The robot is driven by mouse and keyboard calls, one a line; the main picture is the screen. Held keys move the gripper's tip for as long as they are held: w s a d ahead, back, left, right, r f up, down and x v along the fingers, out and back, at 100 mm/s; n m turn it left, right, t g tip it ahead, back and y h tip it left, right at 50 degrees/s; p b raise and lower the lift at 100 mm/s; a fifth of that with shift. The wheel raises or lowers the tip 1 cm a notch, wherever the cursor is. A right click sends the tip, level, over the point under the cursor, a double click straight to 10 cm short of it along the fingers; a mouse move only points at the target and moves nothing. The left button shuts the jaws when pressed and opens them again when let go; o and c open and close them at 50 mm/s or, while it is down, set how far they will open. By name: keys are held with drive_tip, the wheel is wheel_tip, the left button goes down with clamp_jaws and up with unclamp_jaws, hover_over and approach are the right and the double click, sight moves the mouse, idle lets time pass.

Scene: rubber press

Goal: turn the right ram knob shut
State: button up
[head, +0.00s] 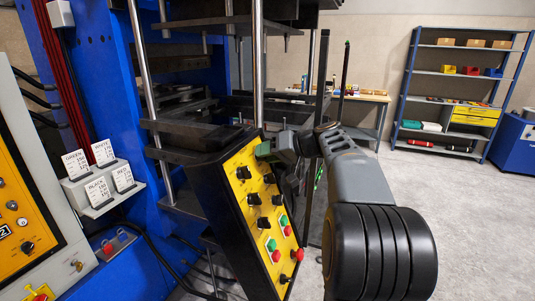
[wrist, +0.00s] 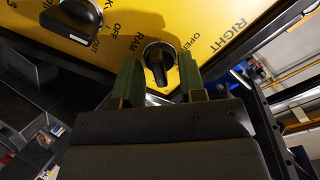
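The yellow control panel (head: 241,196) stands slanted in front of the press. In the wrist view, the black ram knob (wrist: 158,66) sits on this panel (wrist: 205,30), near the printed words "RIGHT", "RAM" and "OPEN". Its grip bar runs roughly up and down in that picture. My gripper (wrist: 159,82) is open, with one green finger on each side of the knob; I cannot tell whether either touches it. In the head view, my gripper (head: 270,150) is at the panel's upper edge and hides this knob.
Another black knob (wrist: 82,18) lies left of my gripper in the wrist view. Several knobs, green and red buttons, and a red mushroom button (head: 297,254) sit lower on the panel. The blue press frame (head: 105,60) rises at left. Floor at right is clear before a shelf (head: 455,75).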

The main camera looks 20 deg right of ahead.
drive_tip(key=b+v, duration=0.2)
drive_tip(key=v, duration=1.1)
drive_tip(key=shift+s+d, duration=0.25)
drive_tip(key=shift+d, duration=0.1)
drive_tip(key=shift+r, duration=0.1)
